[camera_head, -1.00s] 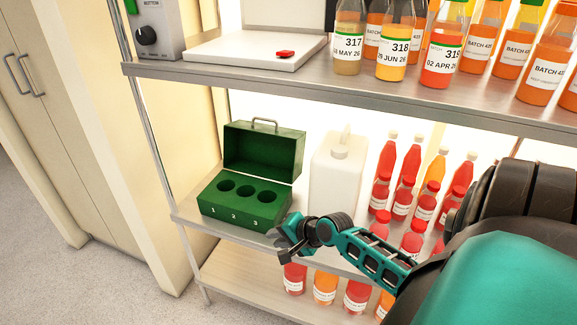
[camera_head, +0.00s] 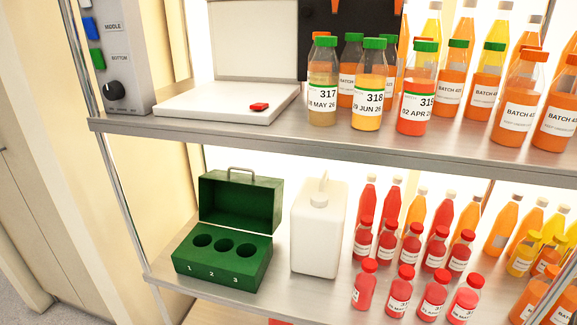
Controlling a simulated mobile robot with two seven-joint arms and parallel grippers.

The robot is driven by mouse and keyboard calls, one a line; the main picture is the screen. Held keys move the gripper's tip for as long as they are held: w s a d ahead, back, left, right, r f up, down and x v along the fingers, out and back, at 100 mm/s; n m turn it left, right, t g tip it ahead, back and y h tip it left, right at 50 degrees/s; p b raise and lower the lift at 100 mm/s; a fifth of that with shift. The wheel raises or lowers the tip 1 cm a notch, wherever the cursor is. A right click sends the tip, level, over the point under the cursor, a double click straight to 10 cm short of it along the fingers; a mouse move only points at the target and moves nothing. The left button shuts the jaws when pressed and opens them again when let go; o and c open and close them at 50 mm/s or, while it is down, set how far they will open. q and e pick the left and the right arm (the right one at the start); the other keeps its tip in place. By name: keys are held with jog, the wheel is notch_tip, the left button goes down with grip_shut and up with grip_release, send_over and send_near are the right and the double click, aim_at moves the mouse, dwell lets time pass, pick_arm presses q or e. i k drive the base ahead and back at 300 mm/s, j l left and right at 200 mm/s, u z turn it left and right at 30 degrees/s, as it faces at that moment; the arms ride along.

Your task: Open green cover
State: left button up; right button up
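The green box (camera_head: 222,262) stands on the lower shelf at the left. Its green cover (camera_head: 240,202), with a metal handle on top, is raised upright at the back, so the box is open. Three empty round holes marked 1, 2 and 3 show in its top. Neither of my grippers is in view.
A white jug (camera_head: 318,230) stands just right of the box. Several red and orange bottles fill the shelf further right. The upper shelf (camera_head: 300,142) holds bottles 317 (camera_head: 322,85), 318 (camera_head: 369,90) and 319 (camera_head: 416,95), a white pad with a red piece (camera_head: 259,106), and a control panel (camera_head: 110,60).

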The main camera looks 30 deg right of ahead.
aim_at(254, 203)
jog(key=i+j+z, duration=0.25)
jog(key=z, duration=0.15)
jog(key=i+j+z, duration=0.55)
jog(key=j, duration=0.3)
jog(key=i+j+z, duration=0.1)
jog(key=j, duration=0.3)
jog(key=i, duration=0.1)
